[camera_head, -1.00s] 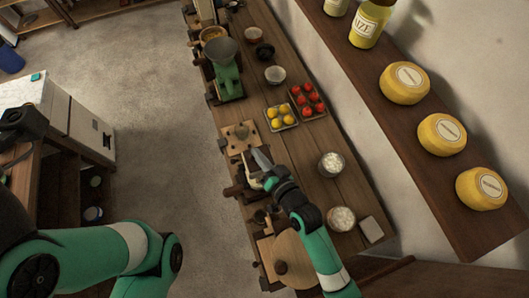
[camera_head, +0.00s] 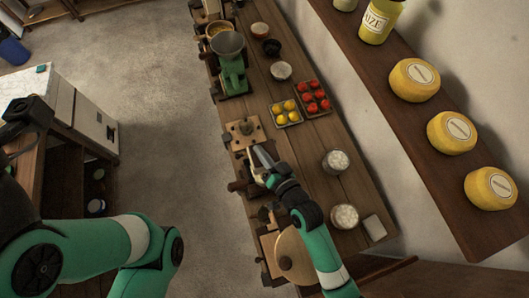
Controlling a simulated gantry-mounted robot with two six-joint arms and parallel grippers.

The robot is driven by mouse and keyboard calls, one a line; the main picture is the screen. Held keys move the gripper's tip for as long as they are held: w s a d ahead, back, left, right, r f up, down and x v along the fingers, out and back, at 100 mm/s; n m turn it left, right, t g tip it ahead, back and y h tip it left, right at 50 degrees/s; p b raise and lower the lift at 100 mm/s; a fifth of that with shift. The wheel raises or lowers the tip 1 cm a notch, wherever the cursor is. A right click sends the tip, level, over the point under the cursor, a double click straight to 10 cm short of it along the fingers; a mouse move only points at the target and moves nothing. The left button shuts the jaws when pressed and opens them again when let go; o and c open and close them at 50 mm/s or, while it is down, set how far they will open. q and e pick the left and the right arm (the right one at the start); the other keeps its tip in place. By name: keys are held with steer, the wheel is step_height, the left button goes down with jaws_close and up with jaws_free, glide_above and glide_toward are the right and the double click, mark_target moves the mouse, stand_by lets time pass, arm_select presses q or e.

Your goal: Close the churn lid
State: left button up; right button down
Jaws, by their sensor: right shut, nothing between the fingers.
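A round pale wooden disc (camera_head: 298,252) with a dark knob (camera_head: 285,262) lies on a wooden-framed piece at the near end of the bench. It looks like the churn lid, but I cannot be sure, and my right arm partly covers it. My right gripper (camera_head: 263,157) is shut and empty. It is over the bench's left side, beyond the disc, and its fingers point away from it. A light wooden part (camera_head: 257,173) lies just below and left of the fingers; I cannot tell whether they touch.
A wooden board with a knob (camera_head: 246,129) is just beyond my right gripper. Trays of yellow fruit (camera_head: 285,113) and red fruit (camera_head: 314,98), and two white-filled bowls (camera_head: 335,162) (camera_head: 344,216), stand on the bench. A green grinder (camera_head: 232,72) is farther off. A shelf (camera_head: 423,130) overhangs the right.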

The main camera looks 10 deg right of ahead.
steer(key=s+d+r+p, duration=0.3)
steer(key=s+r, duration=0.4)
steer(key=s, duration=0.1)
steer(key=shift+s, duration=0.25)
steer(key=shift+d+r, duration=0.1)
